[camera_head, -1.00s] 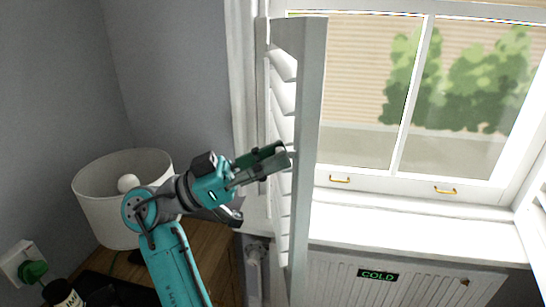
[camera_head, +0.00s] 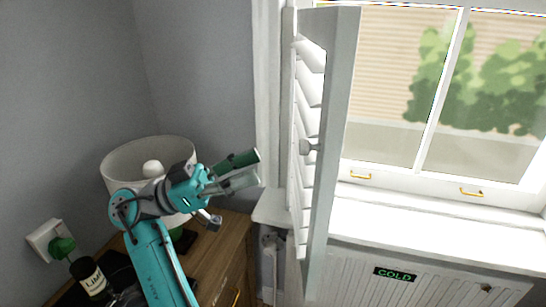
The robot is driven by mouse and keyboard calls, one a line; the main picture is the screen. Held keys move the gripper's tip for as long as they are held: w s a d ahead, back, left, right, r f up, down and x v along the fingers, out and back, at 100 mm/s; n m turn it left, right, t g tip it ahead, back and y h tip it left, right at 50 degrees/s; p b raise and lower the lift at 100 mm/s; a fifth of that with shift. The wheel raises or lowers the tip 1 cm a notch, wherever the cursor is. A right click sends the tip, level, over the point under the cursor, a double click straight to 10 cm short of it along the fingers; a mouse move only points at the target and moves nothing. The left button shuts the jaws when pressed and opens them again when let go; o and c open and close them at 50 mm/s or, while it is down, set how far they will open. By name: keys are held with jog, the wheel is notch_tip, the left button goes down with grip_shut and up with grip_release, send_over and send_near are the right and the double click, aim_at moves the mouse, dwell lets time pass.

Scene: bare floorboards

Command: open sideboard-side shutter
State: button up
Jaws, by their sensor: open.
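The sideboard-side shutter (camera_head: 337,130) is a white louvred panel at the left of the window. It stands swung out into the room, seen nearly edge-on, with a round knob (camera_head: 308,146) on its louvred side. My gripper (camera_head: 250,168) is open and empty, left of the shutter and apart from it, with a visible gap to the knob. The wooden sideboard (camera_head: 222,250) is below my arm at lower left.
A white lampshade (camera_head: 120,160) stands on the sideboard close behind my arm. A dark bottle (camera_head: 90,278) and a wall socket with a green plug (camera_head: 50,240) are at left. A radiator with a COLD sign (camera_head: 395,274) is under the window sill (camera_head: 430,222).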

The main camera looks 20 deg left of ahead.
jog(key=v, duration=0.3)
jog(key=shift+a, duration=0.1)
jog(key=shift+a, duration=0.1)
dwell(0.4)
